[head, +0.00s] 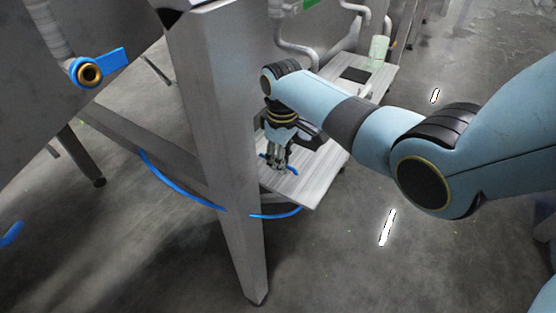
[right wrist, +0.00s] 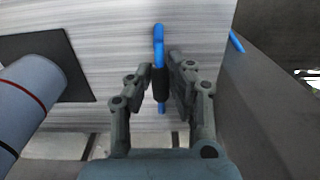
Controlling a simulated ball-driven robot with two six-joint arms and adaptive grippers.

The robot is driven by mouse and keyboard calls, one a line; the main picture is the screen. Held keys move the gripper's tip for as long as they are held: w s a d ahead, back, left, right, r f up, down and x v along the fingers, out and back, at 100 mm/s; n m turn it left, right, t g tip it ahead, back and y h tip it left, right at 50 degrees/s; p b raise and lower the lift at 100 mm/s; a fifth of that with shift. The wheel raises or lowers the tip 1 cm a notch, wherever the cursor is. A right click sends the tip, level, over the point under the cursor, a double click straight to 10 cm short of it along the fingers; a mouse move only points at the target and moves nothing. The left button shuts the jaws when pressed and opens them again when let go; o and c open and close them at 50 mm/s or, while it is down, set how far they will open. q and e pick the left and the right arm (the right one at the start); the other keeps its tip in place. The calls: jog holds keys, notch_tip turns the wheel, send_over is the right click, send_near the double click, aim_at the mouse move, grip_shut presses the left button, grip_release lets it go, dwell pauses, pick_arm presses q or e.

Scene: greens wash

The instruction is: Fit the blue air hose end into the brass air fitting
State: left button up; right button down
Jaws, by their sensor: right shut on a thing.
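The blue air hose (head: 180,187) runs from the left behind a steel leg and curves up to a pale striped shelf. Its end lies at my right gripper (head: 277,163), low over the shelf. In the right wrist view, my right gripper (right wrist: 161,76) is shut on the dark sleeve of the hose end (right wrist: 158,45), with blue showing on both sides of it. A brass ring-shaped fitting (head: 90,74) with a blue lever sits on a pipe at the upper left of the head view, well apart from the hose end. I cannot tell whether it is the air fitting. My left gripper is not in view.
The steel leg (head: 222,130) stands between the brass fitting and the shelf (head: 312,181). Concrete floor is open at right.

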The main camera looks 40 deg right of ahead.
notch_tip(320, 180, up, 4)
jog(key=shift+s+d+r, duration=0.1)
jog(key=shift+s+r, duration=0.05)
jog(key=shift+r, duration=0.05)
jog(key=s+d+r, duration=0.4)
jog(key=s+r, duration=0.2)
jog(key=s, duration=0.4)
jog(key=shift+s+r+p, duration=0.3)
jog(key=shift+p, duration=0.05)
